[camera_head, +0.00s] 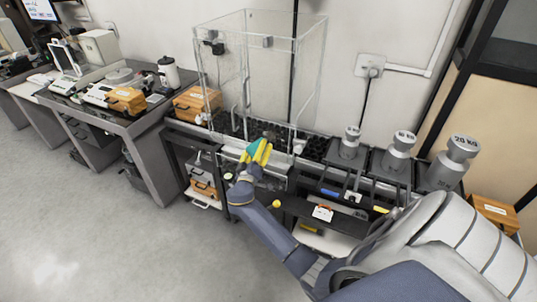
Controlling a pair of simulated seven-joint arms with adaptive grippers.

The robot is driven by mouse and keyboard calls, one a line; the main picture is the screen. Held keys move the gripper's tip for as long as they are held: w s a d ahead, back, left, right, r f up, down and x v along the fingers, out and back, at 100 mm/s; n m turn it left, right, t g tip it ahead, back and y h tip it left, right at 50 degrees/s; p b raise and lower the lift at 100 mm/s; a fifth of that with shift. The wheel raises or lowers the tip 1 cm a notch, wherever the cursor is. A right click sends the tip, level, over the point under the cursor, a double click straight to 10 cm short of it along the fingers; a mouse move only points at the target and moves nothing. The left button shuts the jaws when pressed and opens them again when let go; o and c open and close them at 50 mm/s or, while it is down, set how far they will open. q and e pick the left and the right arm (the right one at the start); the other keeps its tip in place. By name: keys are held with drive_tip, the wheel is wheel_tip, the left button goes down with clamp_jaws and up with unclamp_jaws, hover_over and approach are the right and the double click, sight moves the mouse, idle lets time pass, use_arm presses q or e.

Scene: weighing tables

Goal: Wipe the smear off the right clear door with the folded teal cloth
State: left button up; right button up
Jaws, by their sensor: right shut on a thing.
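The clear-walled enclosure (281,45) stands on the dark table against the wall, and its clear doors face me. My right gripper (258,151), with yellow fingers, is at the lower front of the enclosure, near the right door. It is shut on the folded teal cloth (245,155), which shows only as a small teal edge beside the fingers. I cannot tell whether the cloth touches the door. I cannot make out the smear at this size. My left gripper is not in view.
Several grey weights, one marked 20 KG (459,153), stand right of the enclosure. A wooden box (193,104) is at its left. The floor at left is clear.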

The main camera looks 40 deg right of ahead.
sight(280, 138)
drive_tip(key=shift+w+a+r+n+t+h, duration=0.2)
drive_tip(key=shift+a+r+n+t+h, duration=0.1)
drive_tip(key=shift+t, duration=0.3)
drive_tip(key=shift+t+h, duration=0.3)
drive_tip(key=shift+t, duration=0.1)
drive_tip(key=shift+w+d, duration=0.1)
drive_tip(key=shift+d, duration=0.05)
drive_tip(key=shift+w+d, duration=0.4)
drive_tip(key=shift+d, duration=0.45)
drive_tip(key=shift+w+d, duration=0.4)
drive_tip(key=shift+d, duration=0.45)
drive_tip(key=shift+w+d, duration=0.4)
drive_tip(key=shift+d, duration=0.45)
drive_tip(key=shift+w+d, duration=0.25)
drive_tip(key=shift+d, duration=0.25)
drive_tip(key=shift+w+d, duration=0.2)
drive_tip(key=shift+d, duration=0.25)
drive_tip(key=shift+s+d, duration=0.5)
drive_tip(key=shift+s, duration=0.55)
drive_tip(key=shift+s+d, duration=0.5)
drive_tip(key=shift+s, duration=0.6)
drive_tip(key=shift+s+d, duration=0.5)
drive_tip(key=shift+s, duration=0.55)
